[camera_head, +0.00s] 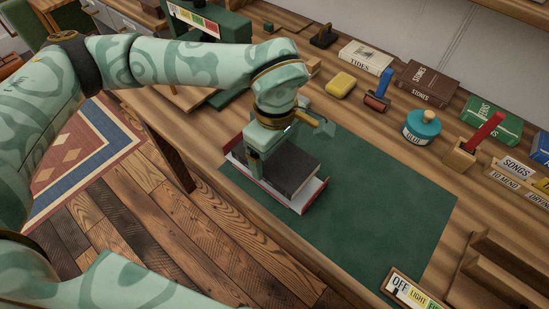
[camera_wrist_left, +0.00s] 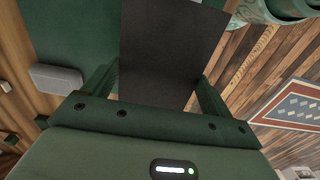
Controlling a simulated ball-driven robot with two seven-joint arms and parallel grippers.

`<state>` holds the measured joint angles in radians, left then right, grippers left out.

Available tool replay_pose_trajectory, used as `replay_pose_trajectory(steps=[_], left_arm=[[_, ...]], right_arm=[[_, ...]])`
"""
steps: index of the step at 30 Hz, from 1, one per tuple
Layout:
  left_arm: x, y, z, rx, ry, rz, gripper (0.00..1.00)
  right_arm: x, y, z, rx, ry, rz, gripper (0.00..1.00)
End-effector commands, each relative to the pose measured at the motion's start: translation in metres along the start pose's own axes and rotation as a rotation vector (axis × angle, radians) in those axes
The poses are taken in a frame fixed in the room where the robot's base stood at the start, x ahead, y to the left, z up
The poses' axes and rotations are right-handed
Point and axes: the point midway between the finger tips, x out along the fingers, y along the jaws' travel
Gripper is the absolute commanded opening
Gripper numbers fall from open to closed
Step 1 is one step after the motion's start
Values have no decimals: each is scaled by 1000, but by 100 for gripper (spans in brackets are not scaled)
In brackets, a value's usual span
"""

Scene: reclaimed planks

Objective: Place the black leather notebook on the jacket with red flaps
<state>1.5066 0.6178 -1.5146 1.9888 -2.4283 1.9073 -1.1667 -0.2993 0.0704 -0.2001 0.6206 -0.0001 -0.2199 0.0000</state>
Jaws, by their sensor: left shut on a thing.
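The black leather notebook (camera_head: 290,171) is in my left gripper (camera_head: 262,160), above the jacket with red flaps. The left gripper is shut on it, and the notebook also fills the middle of the left wrist view (camera_wrist_left: 168,50) between the two green fingers. The jacket (camera_head: 304,203) lies open on the green mat, pale inside, with red flaps at its edges. The notebook covers much of the jacket, and I cannot tell whether the two touch. My right gripper is not in view.
The green mat (camera_head: 390,200) is clear to the right. Behind it stand a yellow sponge (camera_head: 340,85), a roller (camera_head: 378,92), a glue pot (camera_head: 421,127), a brush in a block (camera_head: 475,142) and several books. A switch panel (camera_head: 415,292) is at the front right.

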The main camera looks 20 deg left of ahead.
Motion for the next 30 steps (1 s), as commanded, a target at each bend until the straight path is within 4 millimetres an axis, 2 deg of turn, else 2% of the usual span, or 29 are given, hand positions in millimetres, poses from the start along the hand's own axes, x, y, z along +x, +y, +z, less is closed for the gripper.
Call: replay_pose_trajectory(steps=[5,7,9,20,21,22,30], left_arm=[[26,10,-14,-5,0,-5,52],[44,8,-12,-1,-3,-8,52],[51,9,-12,0,-2,-5,52],[50,9,-12,-1,1,1,52],[50,8,-12,-1,1,0,93],[50,8,-12,-1,1,0,100],[47,9,-12,-1,1,1,100]], right_arm=[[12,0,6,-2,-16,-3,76],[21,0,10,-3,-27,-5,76],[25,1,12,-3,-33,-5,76],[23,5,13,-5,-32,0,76],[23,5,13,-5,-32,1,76],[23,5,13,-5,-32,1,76],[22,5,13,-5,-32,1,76]])
